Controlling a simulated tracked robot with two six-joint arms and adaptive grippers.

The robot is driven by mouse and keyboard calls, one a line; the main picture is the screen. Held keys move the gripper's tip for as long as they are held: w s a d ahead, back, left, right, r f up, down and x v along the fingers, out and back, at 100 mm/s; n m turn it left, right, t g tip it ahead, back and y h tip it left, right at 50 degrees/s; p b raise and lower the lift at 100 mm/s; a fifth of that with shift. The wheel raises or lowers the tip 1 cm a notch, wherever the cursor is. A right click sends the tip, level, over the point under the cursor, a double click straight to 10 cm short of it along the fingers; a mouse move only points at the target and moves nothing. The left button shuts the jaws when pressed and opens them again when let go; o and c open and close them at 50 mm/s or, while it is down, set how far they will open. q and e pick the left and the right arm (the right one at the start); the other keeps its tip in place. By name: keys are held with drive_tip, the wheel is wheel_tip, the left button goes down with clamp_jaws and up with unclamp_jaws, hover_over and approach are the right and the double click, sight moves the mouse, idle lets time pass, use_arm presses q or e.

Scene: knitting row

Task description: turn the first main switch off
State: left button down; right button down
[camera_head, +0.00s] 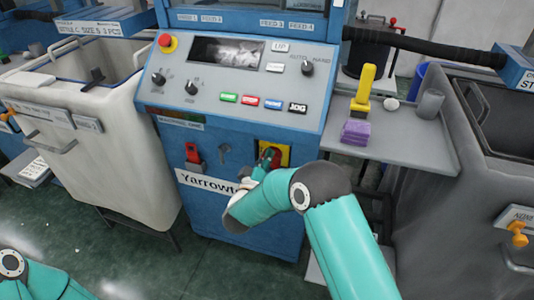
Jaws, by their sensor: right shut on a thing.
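The main switch is a red knob on a yellow plate (285,151), low on the front of the blue machine (250,222). My right gripper (264,165) is at the knob, shut on it. The gripper and wrist hide much of the knob, so its exact angle cannot be told. My left gripper is out of view; only part of my left arm shows at the lower left.
A red lever or lock (193,153) sits left of the switch. Above is a sloped panel (230,84) with knobs and coloured buttons. A grey shelf (405,140) with a yellow-handled tool (363,88) and purple blocks (355,132) is right. A pale bin (125,140) stands left.

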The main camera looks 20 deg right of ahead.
drive_tip(key=n, duration=0.1)
drive_tip(key=n+p, duration=0.1)
drive_tip(key=n, duration=0.2)
drive_tip(key=shift+w+a+f+n+p, duration=0.15)
drive_tip(key=shift+a+f+n+p, duration=0.15)
drive_tip(key=shift+a+p, duration=0.1)
drive_tip(key=shift+f+n+p, duration=0.2)
drive_tip(key=shift+n+p, duration=0.05)
drive_tip(key=shift+n, duration=0.7)
drive_tip(key=shift+f+n+p, duration=0.2)
drive_tip(key=shift+n+p, duration=0.05)
drive_tip(key=shift+n, duration=0.7)
drive_tip(key=c, duration=1.1)
unclamp_jaws()
drive_tip(key=shift+d, duration=0.1)
drive_tip(key=v, duration=1.2)
